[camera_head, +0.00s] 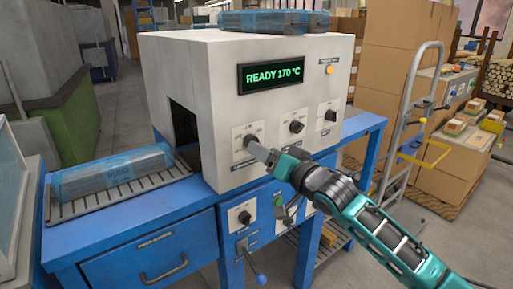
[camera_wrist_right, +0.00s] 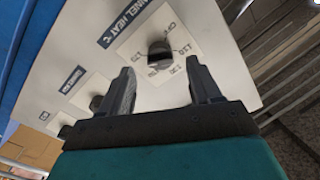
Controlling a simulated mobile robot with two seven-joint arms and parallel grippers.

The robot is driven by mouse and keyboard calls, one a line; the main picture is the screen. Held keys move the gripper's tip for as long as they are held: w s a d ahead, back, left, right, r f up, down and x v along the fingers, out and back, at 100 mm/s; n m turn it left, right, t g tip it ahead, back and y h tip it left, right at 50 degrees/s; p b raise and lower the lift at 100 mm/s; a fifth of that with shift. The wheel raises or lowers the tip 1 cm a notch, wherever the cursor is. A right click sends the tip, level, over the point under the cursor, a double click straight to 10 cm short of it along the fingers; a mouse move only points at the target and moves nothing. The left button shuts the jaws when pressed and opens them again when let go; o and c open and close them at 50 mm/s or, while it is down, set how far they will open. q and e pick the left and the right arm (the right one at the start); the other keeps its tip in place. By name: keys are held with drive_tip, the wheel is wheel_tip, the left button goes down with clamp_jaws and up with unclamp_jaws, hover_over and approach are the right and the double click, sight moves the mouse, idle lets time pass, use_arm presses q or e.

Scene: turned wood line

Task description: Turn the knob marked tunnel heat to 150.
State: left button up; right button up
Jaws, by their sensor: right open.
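The tunnel heat knob (camera_wrist_right: 160,54) is dark and sits on a white dial plate with numbers, under the printed words TUNNEL HEAT in the right wrist view. Its exact setting is hard to read. In the head view this knob (camera_head: 249,140) is the left one of the upper row on the pale machine (camera_head: 190,60). The green display (camera_head: 272,75) reads READY 170 °C. My right gripper (camera_wrist_right: 160,70) is open and empty, its fingers on either side of the knob's line in the wrist view; contact cannot be told. The right gripper (camera_head: 258,150) reaches the knob from the right. My left gripper is not in view.
Two more knobs (camera_head: 296,126) (camera_head: 331,115) stand right of it. Below are another knob (camera_head: 244,217) and a lever (camera_head: 260,278) on the blue frame. A wrapped bundle (camera_head: 110,172) lies on the rollers at left. A hand truck (camera_head: 410,110) and boxes stand at right.

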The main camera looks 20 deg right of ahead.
drive_tip(key=x, duration=0.4)
drive_tip(key=shift+w, duration=0.1)
drive_tip(key=c, duration=1)
drive_tip(key=shift+c, duration=0.2)
